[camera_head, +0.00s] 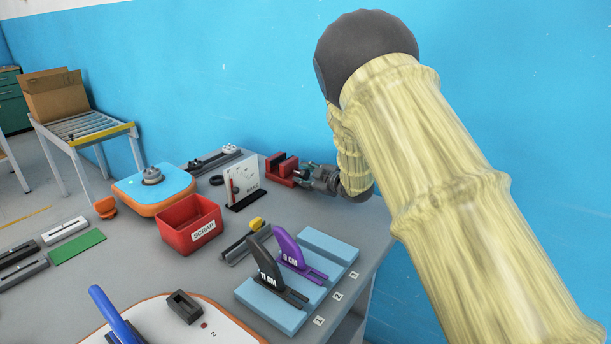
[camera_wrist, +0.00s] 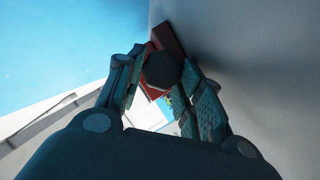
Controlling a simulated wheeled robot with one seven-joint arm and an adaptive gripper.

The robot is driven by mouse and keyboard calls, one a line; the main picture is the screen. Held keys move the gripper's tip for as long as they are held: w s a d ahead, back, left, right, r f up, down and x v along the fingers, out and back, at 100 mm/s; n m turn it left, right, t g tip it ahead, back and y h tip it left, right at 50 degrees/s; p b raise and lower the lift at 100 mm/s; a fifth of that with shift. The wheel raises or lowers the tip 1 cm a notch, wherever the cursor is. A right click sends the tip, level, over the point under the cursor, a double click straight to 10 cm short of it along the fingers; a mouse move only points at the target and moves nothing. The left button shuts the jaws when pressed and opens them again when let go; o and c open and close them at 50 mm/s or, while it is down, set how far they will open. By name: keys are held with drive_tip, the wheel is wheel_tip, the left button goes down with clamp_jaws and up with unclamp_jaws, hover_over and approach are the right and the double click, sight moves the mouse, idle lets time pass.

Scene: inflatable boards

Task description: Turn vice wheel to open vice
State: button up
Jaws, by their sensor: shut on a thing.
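The red vice (camera_head: 281,168) stands at the back right of the grey workbench, close to the blue wall. My gripper (camera_head: 310,172) reaches it from the right, at the end of my cream-sleeved arm. In the wrist view, the vice's dark round wheel (camera_wrist: 163,70) sits between the fingers of my gripper (camera_wrist: 165,85), with the red vice body (camera_wrist: 166,38) behind it. The fingers are closed on the wheel from both sides. The gap between the vice jaws is hard to judge from here.
A white upright panel (camera_head: 243,180) stands just left of the vice. A red scrap bin (camera_head: 189,224), a blue-topped board (camera_head: 152,190) and a light-blue rack (camera_head: 329,246) with black and purple fins occupy the bench. The blue wall (camera_head: 235,70) is close behind.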

drive_tip(key=shift+w+d, duration=0.1)
drive_tip(key=shift+d, duration=0.2)
